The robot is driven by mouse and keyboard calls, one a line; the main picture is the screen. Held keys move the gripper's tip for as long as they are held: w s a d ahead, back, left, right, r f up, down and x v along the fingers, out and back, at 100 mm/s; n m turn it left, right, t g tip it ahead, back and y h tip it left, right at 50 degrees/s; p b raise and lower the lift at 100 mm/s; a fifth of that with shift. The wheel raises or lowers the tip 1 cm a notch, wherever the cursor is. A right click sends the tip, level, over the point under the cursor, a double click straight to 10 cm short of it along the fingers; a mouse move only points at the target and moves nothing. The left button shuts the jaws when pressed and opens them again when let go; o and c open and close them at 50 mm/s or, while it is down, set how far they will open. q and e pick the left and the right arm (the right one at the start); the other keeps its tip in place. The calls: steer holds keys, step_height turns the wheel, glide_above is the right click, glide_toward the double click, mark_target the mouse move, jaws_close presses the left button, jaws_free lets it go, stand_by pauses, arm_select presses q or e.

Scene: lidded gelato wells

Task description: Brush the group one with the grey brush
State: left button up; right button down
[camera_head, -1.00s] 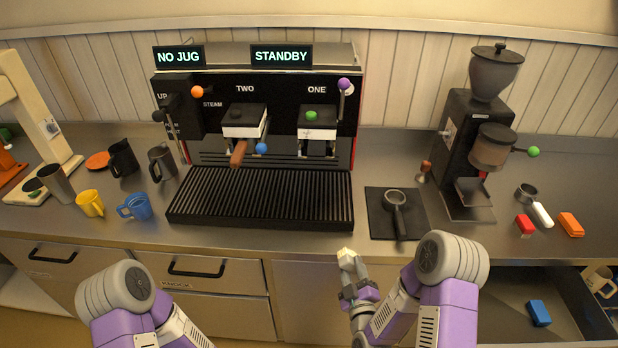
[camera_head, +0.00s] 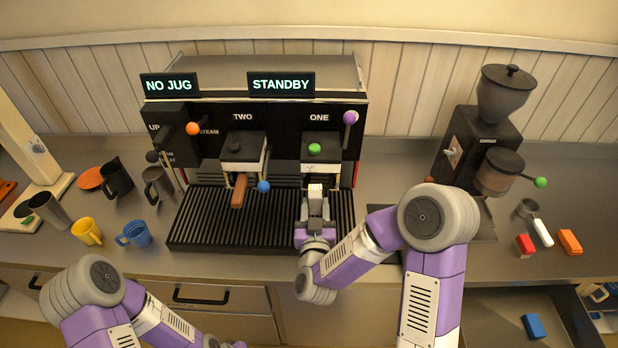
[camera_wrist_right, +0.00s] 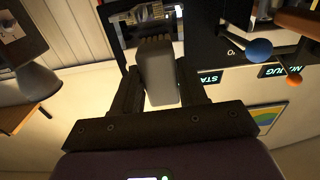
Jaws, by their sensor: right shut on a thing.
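Group one (camera_head: 322,150) is on the right of the machine front, under the label ONE, with a green knob on top. No portafilter shows in it. My right gripper (camera_head: 315,196) is just below group one, over the drip tray, shut on the grey brush (camera_wrist_right: 160,72). The brush's pale bristle end (camera_head: 315,187) points up toward the group. In the right wrist view the bristles lie close to the underside of group one (camera_wrist_right: 150,14); I cannot tell whether they touch.
Group two (camera_head: 243,150) holds a brown-handled portafilter (camera_head: 239,192) left of my gripper. The slatted drip tray (camera_head: 205,225) lies below. Purple (camera_head: 350,118) and blue (camera_head: 264,186) knobs are close by. The grinder (camera_head: 480,140) stands right. Mugs and jugs stand left.

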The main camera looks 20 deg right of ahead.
mark_target(316, 185)
steer(key=shift+w+r, duration=0.4)
steer(key=shift+r, duration=0.05)
steer(key=shift+w+d+p, duration=0.3)
steer(key=shift+w+p, duration=0.15)
steer(key=shift+w, duration=0.15)
steer(key=x, duration=0.1)
steer(key=r+p+x, duration=0.1)
steer(key=x, duration=0.1)
steer(key=shift+w, duration=0.3)
steer(key=shift+s+r+p, duration=0.2)
steer(key=shift+r+p, duration=0.35)
steer(key=shift+r, duration=0.1)
steer(key=shift+w+d, duration=0.2)
steer(key=shift+w, duration=0.5)
steer(key=shift+b, duration=0.3)
